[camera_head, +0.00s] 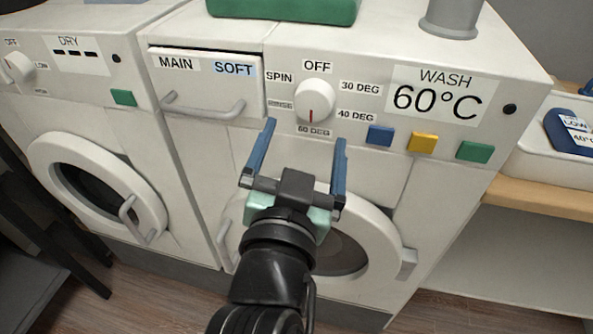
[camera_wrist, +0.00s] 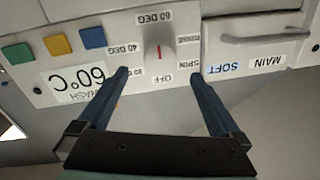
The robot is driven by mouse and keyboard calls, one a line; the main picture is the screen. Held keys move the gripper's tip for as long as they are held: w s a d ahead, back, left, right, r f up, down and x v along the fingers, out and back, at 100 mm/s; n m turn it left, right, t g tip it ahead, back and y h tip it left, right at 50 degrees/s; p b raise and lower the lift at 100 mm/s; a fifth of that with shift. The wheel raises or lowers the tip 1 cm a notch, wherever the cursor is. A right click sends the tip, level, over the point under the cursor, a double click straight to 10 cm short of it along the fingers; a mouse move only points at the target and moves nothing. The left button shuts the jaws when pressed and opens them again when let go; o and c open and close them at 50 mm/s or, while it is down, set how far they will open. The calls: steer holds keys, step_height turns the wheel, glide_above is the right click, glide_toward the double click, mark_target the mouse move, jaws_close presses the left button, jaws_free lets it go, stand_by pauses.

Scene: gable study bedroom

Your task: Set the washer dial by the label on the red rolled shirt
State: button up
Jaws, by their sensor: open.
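The washer's white dial (camera_head: 315,95) has its red mark pointing down at the 60 DEG label. OFF, SPIN, RINSE, 30 DEG and 40 DEG labels surround it. The washer display (camera_head: 437,95) reads WASH 60°C. My gripper (camera_head: 305,134) is open and empty, its blue fingers spread in front of the panel just below the dial. In the wrist view, upside down, the dial (camera_wrist: 159,50) appears between and beyond the fingertips (camera_wrist: 160,74), apart from them. No red rolled shirt shows in either view.
Blue, yellow and green buttons (camera_head: 422,142) sit right of the dial. The detergent drawer (camera_head: 207,84), marked MAIN and SOFT, is at left. A dryer (camera_head: 75,130) stands further left. A white tray (camera_head: 520,150) at right holds a blue item (camera_head: 567,132) labelled LOW and 40°C.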

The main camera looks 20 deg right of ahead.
steer(key=p+v, duration=0.4)
steer(key=v, duration=0.2)
stand_by(0.6)
